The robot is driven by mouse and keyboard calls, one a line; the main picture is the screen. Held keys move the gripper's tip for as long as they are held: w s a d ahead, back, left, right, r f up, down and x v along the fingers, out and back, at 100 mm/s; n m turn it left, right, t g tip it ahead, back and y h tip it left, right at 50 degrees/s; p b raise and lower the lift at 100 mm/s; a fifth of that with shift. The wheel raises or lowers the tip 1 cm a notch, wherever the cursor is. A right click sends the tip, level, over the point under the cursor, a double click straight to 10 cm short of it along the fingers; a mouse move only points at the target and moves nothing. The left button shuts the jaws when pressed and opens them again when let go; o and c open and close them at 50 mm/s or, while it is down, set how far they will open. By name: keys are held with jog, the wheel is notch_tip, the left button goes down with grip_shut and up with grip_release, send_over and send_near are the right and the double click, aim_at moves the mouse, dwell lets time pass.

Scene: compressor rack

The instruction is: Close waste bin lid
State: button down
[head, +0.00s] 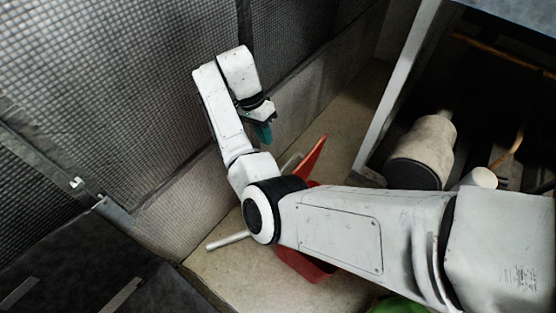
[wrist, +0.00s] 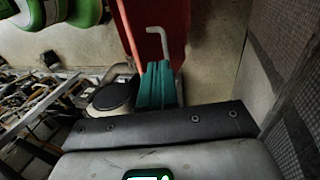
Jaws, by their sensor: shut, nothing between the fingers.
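The red waste bin (head: 300,265) stands on the floor, largely hidden behind my white arm in the head view. Its red lid (head: 312,157) shows above the arm as a tilted panel and looks raised. My gripper (head: 263,132), with teal fingers, is up and to the left of the lid, apart from it in the head view. In the wrist view the teal fingers (wrist: 157,85) are together and empty. They point towards a red surface of the bin (wrist: 170,18) with a pale bent rod (wrist: 158,38) in front. I cannot tell whether they touch it.
A quilted grey wall (head: 130,90) runs along the left. A rack with a pale cylinder (head: 422,150) stands at the right. A pale rod (head: 228,240) sticks out left of the bin. Green containers (wrist: 72,12) stand beside the bin. Some pale floor (head: 345,120) is clear.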

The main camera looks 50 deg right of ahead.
jog(key=x, duration=0.3)
jog(key=s+x, duration=0.1)
jog(key=x, duration=0.3)
jog(key=s+p+x, duration=0.1)
jog(key=x, duration=0.2)
jog(key=shift+s+a+r, duration=0.1)
jog(key=shift+s+a, duration=0.15)
jog(key=shift+s, duration=0.55)
jog(key=shift+p, duration=0.3)
